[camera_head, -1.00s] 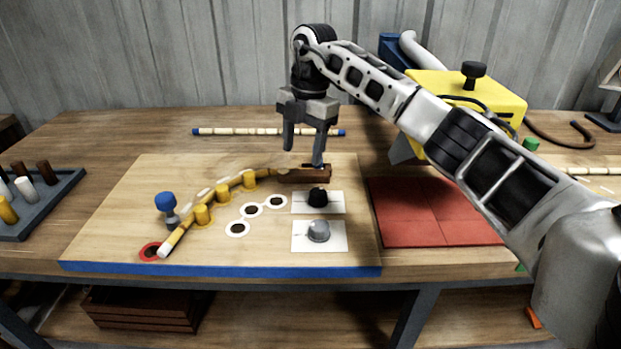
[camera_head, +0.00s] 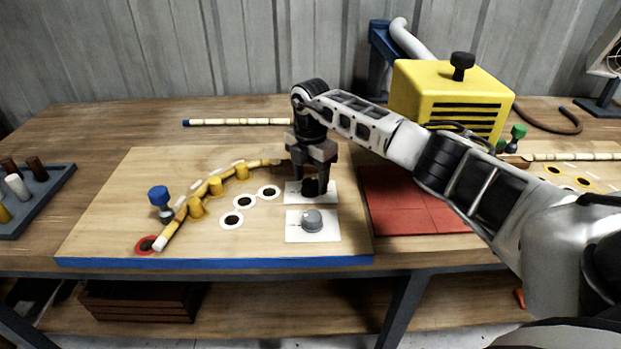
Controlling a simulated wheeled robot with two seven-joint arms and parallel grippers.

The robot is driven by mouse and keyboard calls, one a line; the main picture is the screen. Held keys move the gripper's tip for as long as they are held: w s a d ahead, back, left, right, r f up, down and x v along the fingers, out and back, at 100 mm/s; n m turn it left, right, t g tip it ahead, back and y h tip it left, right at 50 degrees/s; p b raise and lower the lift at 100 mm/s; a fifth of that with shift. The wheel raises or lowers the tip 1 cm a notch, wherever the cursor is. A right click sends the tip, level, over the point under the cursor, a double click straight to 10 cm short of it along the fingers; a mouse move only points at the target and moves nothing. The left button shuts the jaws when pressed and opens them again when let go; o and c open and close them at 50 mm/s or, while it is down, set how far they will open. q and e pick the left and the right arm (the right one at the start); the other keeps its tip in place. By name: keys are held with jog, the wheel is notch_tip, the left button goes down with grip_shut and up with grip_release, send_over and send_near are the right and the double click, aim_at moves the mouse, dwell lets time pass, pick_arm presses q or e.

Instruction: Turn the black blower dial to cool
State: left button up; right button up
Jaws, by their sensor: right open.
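The black dial (camera_head: 311,188) sits on a white card on the wooden board, behind a grey dial (camera_head: 312,220) on a second white card. My right gripper (camera_head: 312,188) points down over the black dial, with its open fingers around or just beside it. The fingers hide part of the dial, so I cannot tell whether they touch it. The yellow blower (camera_head: 450,100) with dark vents and a black knob on top stands at the back right. The dial's markings are too small to read. My left gripper is not in view.
A curved rattan pole (camera_head: 190,207) lies among yellow pegs on the board (camera_head: 110,230), beside a blue-topped clamp (camera_head: 160,198). A red mat (camera_head: 410,210) lies right of the board, under my arm. A straight pole (camera_head: 235,122) lies behind. A peg rack (camera_head: 45,195) stands at left.

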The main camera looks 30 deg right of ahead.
jog(key=shift+f, duration=0.55)
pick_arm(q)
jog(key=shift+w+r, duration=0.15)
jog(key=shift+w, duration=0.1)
pick_arm(e)
jog(key=shift+f, duration=0.1)
jog(key=c, duration=1)
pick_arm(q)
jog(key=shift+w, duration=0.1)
